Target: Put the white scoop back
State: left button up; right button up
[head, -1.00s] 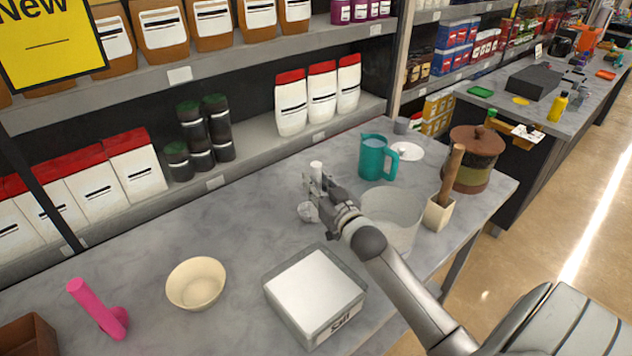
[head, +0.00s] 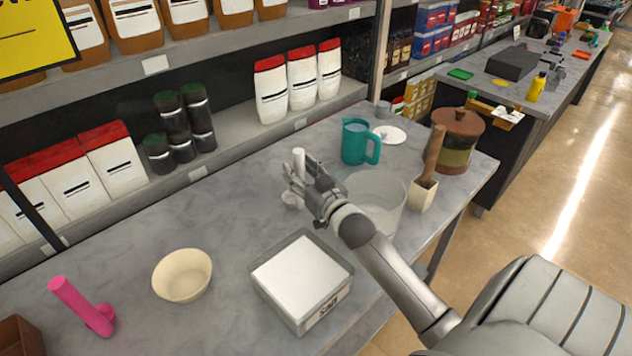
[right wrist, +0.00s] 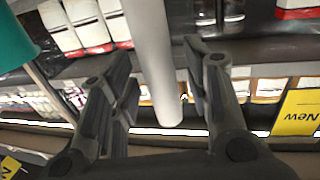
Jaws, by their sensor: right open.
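The white scoop (head: 298,162) stands handle-up over the table, behind the clear round container, with its bowl low near the tabletop. My right gripper (head: 303,176) is at the scoop's handle. In the right wrist view the white handle (right wrist: 152,62) runs between the spread fingers of my right gripper (right wrist: 165,95), with gaps on both sides. The fingers are open and do not hold it. The gripper hides part of the scoop in the head view. My left gripper is not in view.
The clear container (head: 378,200) is beside my right wrist. In front are a white-topped box (head: 302,275), a cream bowl (head: 183,275) and a pink scoop (head: 82,305).

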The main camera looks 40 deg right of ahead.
jog(key=s+a+b, duration=0.1)
jog(key=s+b, duration=0.1)
jog(key=s, duration=0.9)
jog(key=shift+a, duration=0.2)
jog(key=shift+w, duration=0.1)
